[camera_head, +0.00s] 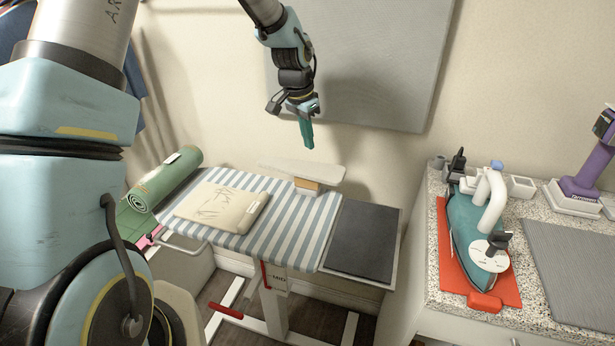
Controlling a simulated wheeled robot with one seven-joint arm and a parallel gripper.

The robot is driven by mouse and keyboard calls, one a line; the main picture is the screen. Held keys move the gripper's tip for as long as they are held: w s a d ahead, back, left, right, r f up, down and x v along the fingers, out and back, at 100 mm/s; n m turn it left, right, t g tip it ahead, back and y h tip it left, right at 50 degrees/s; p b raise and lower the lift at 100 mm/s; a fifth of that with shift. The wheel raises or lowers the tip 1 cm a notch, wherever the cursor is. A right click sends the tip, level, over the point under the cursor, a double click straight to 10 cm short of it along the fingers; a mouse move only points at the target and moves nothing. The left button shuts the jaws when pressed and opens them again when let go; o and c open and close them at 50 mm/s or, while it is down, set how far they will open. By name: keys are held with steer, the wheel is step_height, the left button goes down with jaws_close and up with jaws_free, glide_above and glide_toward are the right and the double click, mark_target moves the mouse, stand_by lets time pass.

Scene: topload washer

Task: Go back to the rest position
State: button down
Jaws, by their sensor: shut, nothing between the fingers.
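My gripper (306,134) hangs in the upper middle of the head view, in front of the wall. Its teal fingers point down and are shut with nothing between them. It is above the striped ironing board (290,234) and apart from everything on it. My arm comes in from the top edge, and a large blue and grey part of my arm fills the left side of the view, hiding what is behind it.
A rolled green mat (166,177) lies at left. On the right counter stand a teal iron (473,240) on a red mat (449,262) and a purple device (588,172).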

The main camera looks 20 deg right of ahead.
steer(key=shift+r, duration=0.5)
steer(key=a+r+n+y, duration=0.1)
steer(key=a+r+n, duration=0.15)
steer(key=a, duration=0.65)
steer(key=a+r+n, duration=0.1)
steer(key=a+n, duration=0.2)
steer(key=a, duration=0.6)
steer(key=s+a+r+n, duration=0.1)
steer(key=s+a+n, duration=0.3)
steer(key=a, duration=0.5)
steer(key=s+a+n+t+y, duration=0.1)
steer(key=s+a+n, duration=0.3)
steer(key=a, duration=0.5)
steer(key=s, duration=0.2)
steer(key=shift+s+a+r, duration=0.2)
steer(key=shift+s+r, duration=0.2)
